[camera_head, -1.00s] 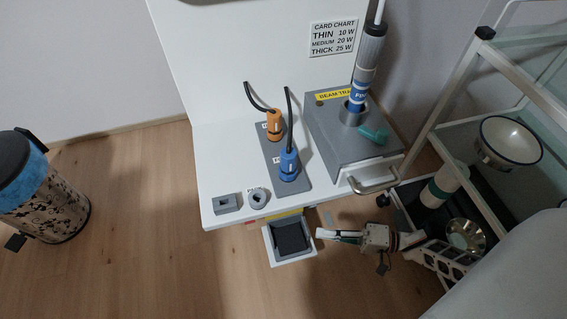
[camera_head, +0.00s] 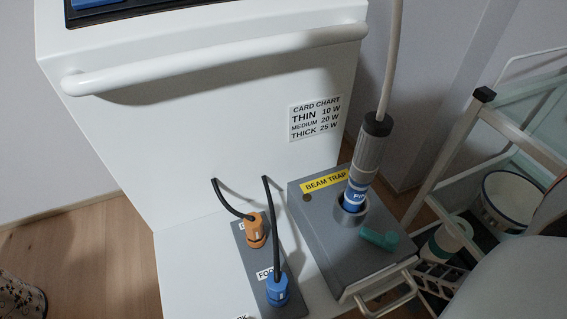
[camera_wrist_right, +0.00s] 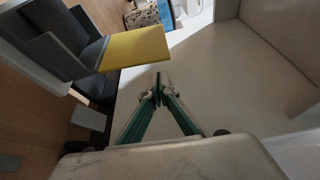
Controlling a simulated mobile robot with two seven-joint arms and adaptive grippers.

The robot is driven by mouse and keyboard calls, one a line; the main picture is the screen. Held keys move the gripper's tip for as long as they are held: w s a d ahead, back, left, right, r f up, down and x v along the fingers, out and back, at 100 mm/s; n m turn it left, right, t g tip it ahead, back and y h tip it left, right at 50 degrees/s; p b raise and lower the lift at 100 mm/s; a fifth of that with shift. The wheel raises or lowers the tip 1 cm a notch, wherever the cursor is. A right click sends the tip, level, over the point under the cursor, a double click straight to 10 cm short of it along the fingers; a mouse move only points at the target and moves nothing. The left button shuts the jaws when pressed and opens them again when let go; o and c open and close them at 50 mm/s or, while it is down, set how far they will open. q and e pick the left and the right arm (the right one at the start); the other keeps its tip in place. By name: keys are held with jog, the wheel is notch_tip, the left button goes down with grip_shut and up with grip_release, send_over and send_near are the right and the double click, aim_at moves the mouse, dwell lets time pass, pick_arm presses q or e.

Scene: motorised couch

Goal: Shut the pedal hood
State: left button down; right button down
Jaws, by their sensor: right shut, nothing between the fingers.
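The foot pedal unit shows in the right wrist view as a dark grey housing (camera_wrist_right: 75,50) at the upper left. A yellow panel (camera_wrist_right: 135,50), which looks like its hood, sticks out from the housing toward the middle of the picture. I cannot tell the hood's exact angle. My right gripper (camera_wrist_right: 158,92) is shut and empty, its green-lined fingers meeting at the tips. In the picture it is below and right of the yellow panel, with a visible gap between them.
The white cart (camera_head: 190,265) carries orange (camera_head: 254,232) and blue (camera_head: 277,290) plugs with black cables. A grey beam trap box (camera_head: 330,245) holds a handpiece (camera_head: 363,170). A shelf rack (camera_head: 440,170) stands at the right. Wooden floor shows at the left.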

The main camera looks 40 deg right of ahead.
pick_arm(q)
jog(key=shift+s+d+n+b, duration=0.2)
jog(key=shift+d+n+b, duration=0.25)
jog(key=shift+n+b, duration=0.35)
pick_arm(e)
jog(key=x, duration=0.9)
jog(key=shift+w+a, duration=0.15)
jog(key=shift+a, duration=0.25)
pick_arm(q)
jog(key=shift+d+r, duration=0.1)
jog(key=shift+r, duration=0.05)
pick_arm(e)
jog(key=shift+r, duration=0.15)
